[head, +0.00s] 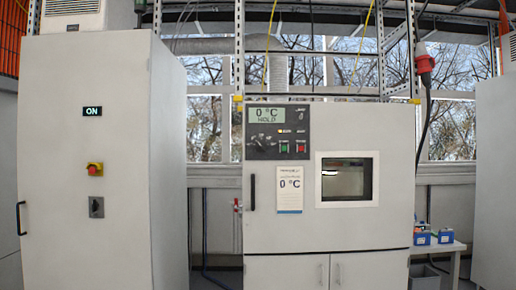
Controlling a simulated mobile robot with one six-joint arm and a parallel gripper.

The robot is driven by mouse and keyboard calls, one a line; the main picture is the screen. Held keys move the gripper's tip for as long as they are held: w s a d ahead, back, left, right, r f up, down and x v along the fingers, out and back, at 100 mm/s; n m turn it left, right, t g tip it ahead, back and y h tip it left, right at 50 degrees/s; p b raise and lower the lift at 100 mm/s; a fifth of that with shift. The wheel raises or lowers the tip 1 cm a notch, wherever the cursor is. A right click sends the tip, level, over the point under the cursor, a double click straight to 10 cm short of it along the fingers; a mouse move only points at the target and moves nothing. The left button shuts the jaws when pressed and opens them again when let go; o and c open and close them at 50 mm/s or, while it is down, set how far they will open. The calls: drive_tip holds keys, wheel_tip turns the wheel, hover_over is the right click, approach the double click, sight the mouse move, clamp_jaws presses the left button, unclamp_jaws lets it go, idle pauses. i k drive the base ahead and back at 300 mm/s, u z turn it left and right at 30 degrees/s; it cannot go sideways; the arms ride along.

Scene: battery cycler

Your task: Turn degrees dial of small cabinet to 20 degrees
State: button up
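The small cabinet (328,230) stands right of centre in the head view, light grey with a small window in its door. A dark control panel (298,119) is at its upper left. The panel's display (266,115) reads "0 °C HOLD". Below the display is what looks like a dark degrees dial (261,143); its pointer is too small to read. Right of it are a green button (284,147) and a red button (301,147). My gripper is not in view.
A tall grey cabinet (85,240) at left has an "ON" display, a red-yellow switch (95,169) and a black handle. A small table (440,247) with blue boxes stands at right, beside another tall cabinet (495,180). A red plug (425,62) hangs upper right.

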sight(261, 146)
drive_tip(key=u, duration=0.3)
drive_tip(key=i, duration=2.45)
drive_tip(key=z, duration=0.3)
